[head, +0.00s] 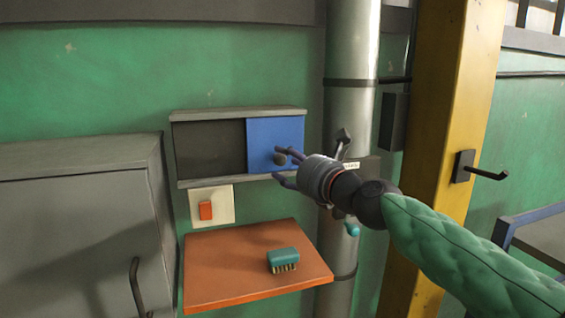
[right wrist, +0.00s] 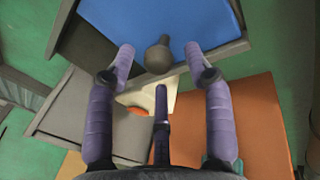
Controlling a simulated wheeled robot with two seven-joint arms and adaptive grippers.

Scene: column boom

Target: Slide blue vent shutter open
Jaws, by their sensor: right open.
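The blue vent shutter (head: 262,135) sits at the right side of a grey frame (head: 240,112) on the green wall. The left side of the frame shows a dark opening (head: 209,148). A dark round knob (head: 280,158) stands out from the shutter. My right gripper (head: 284,164) is at the knob, its purple fingers open. In the right wrist view the knob (right wrist: 159,56) lies between and just ahead of the spread fingers (right wrist: 164,70), with the blue shutter (right wrist: 190,22) behind it. I cannot tell whether any finger touches it. My left gripper is not in view.
An orange shelf (head: 225,265) below holds a teal brush-like item (head: 283,260). An orange switch (head: 205,210) on a pale plate is above it. A grey cabinet (head: 75,230) stands left. A grey pipe (head: 350,60) and a yellow post (head: 455,80) stand right.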

